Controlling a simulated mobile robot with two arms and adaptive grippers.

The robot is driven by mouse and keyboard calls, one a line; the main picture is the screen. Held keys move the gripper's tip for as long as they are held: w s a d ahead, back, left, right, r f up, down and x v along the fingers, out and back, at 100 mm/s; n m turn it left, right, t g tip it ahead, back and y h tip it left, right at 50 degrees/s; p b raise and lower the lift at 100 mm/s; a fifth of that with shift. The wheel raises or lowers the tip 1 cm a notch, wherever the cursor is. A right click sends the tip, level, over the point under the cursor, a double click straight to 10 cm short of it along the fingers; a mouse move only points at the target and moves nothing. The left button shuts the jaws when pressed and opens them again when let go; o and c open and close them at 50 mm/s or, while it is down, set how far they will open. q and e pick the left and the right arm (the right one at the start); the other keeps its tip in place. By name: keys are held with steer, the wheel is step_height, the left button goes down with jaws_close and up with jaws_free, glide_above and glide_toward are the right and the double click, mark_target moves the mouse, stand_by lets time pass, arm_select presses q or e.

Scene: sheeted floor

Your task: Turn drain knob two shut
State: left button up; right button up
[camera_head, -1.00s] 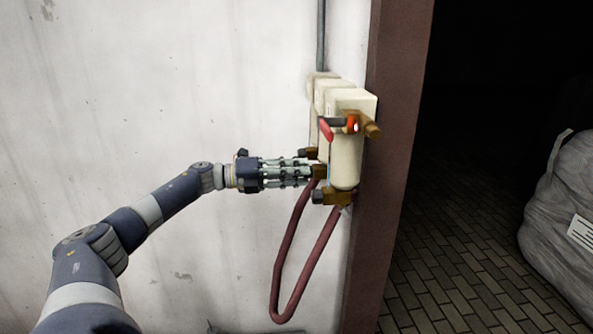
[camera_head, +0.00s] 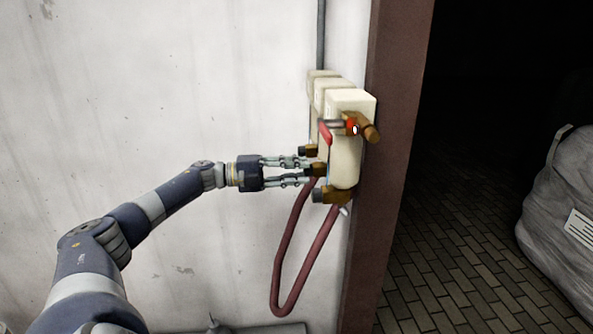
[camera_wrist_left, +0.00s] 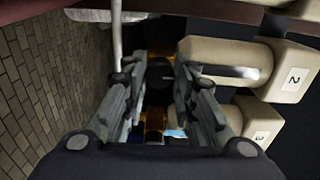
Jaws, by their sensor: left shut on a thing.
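Three cream filter units stand in a row on the wall, with brass drain fittings at their bottoms. In the left wrist view, the unit labelled 2 (camera_wrist_left: 225,58) and the unit labelled 3 (camera_wrist_left: 240,122) are visible. My left gripper (camera_head: 308,172) reaches in from the left to the middle brass fitting (camera_head: 319,170). In the left wrist view its fingers are shut on dark drain knob two (camera_wrist_left: 160,73). The knob's turn angle is hard to tell. My right gripper is not in view.
A red-handled valve (camera_head: 327,132) sits on the nearest unit (camera_head: 350,100). A dark red hose (camera_head: 288,250) loops below. A brown post (camera_head: 385,210) stands just right, before a dark room with a grey sack (camera_head: 560,210). The wall at left is clear.

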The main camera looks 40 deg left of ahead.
arm_select(q)
steer(key=shift+a+r, duration=0.1)
steer(key=o, duration=1.1)
steer(key=shift+w, duration=0.1)
steer(key=shift+c, duration=0.2)
steer(key=v, duration=1.2)
